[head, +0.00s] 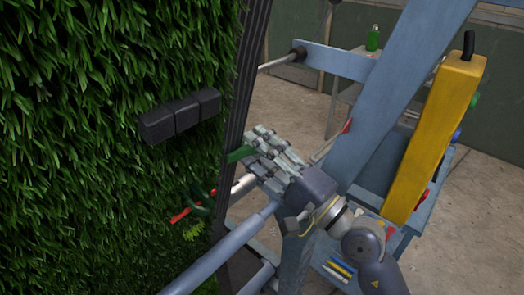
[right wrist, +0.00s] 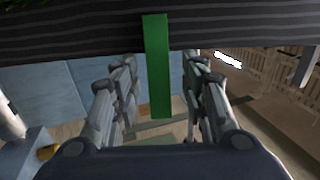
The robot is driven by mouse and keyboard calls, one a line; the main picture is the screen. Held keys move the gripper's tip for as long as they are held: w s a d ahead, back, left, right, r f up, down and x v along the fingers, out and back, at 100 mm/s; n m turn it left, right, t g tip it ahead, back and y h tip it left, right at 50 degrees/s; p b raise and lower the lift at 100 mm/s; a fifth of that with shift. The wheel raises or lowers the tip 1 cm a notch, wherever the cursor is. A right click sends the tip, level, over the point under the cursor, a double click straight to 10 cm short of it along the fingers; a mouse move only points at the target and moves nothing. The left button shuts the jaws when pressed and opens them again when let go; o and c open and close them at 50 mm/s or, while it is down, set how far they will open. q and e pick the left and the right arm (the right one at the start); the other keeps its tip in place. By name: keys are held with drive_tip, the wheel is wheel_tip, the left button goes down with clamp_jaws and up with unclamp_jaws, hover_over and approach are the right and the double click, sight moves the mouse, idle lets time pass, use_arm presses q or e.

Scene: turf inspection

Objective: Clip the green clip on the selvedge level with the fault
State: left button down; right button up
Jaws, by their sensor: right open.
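The green clip (head: 240,154) is on the dark ridged selvedge (head: 249,75) at the right edge of the turf (head: 90,90). In the right wrist view the clip (right wrist: 157,65) overlaps the selvedge (right wrist: 60,40), and its free end extends between my fingers. My right gripper (head: 262,143) is open around that end, with a gap on both sides in the wrist view (right wrist: 160,88). A small bright yellow-green patch (head: 193,232) shows low on the turf, below the clip's level; I cannot tell whether it is the fault. My left gripper is not in view.
A dark segmented block (head: 180,116) lies against the turf. A red item (head: 190,208) is below it. A grey tube (head: 228,250) crosses below my gripper.

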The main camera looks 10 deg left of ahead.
drive_tip(key=shift+s+f, duration=0.1)
drive_tip(key=v, duration=1.1)
drive_tip(key=shift+s+d, duration=0.15)
drive_tip(key=shift+d, duration=0.15)
drive_tip(key=shift+d, duration=0.1)
drive_tip(key=shift+f, duration=0.1)
